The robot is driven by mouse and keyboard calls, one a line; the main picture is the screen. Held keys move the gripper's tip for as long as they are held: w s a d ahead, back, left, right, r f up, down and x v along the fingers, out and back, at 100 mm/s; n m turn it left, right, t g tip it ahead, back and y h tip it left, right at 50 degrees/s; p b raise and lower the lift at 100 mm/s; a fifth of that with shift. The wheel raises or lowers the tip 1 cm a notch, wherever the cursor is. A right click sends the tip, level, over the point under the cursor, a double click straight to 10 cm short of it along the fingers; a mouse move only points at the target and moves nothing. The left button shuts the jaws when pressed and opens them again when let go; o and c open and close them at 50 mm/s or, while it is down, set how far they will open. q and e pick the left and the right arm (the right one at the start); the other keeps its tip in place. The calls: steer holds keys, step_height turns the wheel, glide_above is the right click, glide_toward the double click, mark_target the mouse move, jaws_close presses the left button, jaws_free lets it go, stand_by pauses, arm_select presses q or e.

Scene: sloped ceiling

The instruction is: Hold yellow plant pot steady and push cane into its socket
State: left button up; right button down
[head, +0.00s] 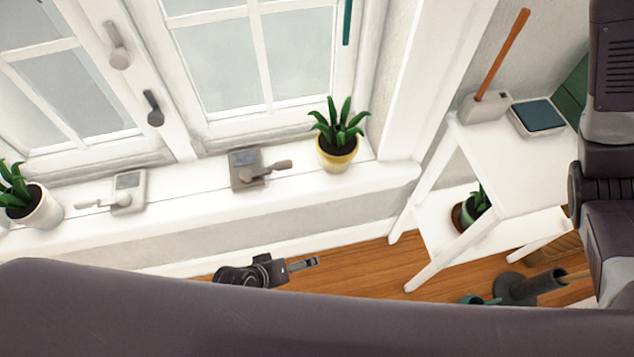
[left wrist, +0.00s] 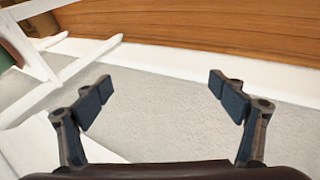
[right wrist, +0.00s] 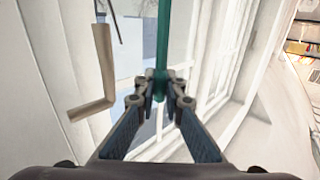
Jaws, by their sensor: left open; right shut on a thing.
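The yellow plant pot (head: 336,158), with a green leafy plant, stands upright on the white window sill in the head view. A teal cane (head: 347,22) shows at the top edge above it, clear of the pot. In the right wrist view my right gripper (right wrist: 160,88) is shut on the teal cane (right wrist: 163,40). The right gripper is out of the head view. My left gripper (head: 302,264) is below the sill, apart from the pot; its jaws are open and empty in the left wrist view (left wrist: 160,86). I cannot make out the socket in the pot.
Window latches (head: 248,170) and a white pot (head: 38,208) with a plant are on the sill. A white side table (head: 500,145) stands right, bearing a block with an orange stick (head: 505,50) and a dark blue tray (head: 540,116). A grey holder (head: 530,285) stands on the floor.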

arm_select(q)
steer(key=w+d+r+n+t+h, duration=0.35)
steer(key=w+d+r+n, duration=0.3)
steer(key=d+r, duration=0.45)
steer(key=w+d+r+n+t+h, duration=0.25)
steer(key=r+n, duration=0.55)
steer(key=r, duration=0.4)
steer(key=w+d+r+n+t+h, duration=0.1)
steer(key=d+r+n+t+h, duration=0.15)
steer(key=r+n, duration=0.7)
steer(key=n+t+y, duration=0.4)
steer(key=n+y, duration=0.1)
steer(key=y, duration=0.3)
glide_toward(336, 143)
steer(key=x, duration=0.3)
steer(key=f+x, duration=0.1)
steer(key=x, duration=0.3)
steer(key=f+x, duration=0.1)
steer(key=x, duration=0.2)
steer(key=shift+w, duration=0.35)
